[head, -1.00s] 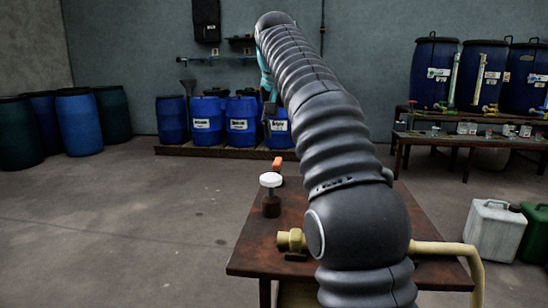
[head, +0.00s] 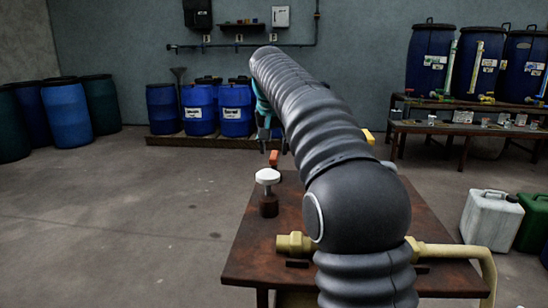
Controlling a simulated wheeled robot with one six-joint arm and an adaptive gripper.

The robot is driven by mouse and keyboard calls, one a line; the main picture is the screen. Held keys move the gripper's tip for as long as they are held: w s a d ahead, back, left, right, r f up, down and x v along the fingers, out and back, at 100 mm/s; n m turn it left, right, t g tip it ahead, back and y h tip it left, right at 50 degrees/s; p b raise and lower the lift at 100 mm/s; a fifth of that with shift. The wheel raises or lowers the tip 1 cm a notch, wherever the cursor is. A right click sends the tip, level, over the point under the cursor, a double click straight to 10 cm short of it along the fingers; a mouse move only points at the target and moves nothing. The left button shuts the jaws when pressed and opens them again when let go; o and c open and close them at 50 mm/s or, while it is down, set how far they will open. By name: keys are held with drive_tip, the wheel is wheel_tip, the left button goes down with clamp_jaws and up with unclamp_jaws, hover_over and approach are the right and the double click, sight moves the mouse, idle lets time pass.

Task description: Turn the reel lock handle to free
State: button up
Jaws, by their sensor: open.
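My gripper (head: 272,136) hangs at the far end of my arm in the head view, small and dark, partly hidden by the arm. It is open and sits just above a small orange-red piece (head: 274,158) at the far edge of the rusty table (head: 243,258). I cannot tell whether they touch. No reel lock handle can be made out for certain; the orange piece may be part of it. A yellow piece (head: 368,136) shows just right of my arm, mostly hidden. My arm covers much of the table's middle.
A brass pipe fitting (head: 296,244) lies nearer. Blue drums (head: 237,119) line the back wall. White and green cans (head: 490,225) stand right. The floor at left is clear.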

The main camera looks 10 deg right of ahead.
sight(274, 155)
drive_tip(key=shift+x, duration=2.1)
clamp_jaws()
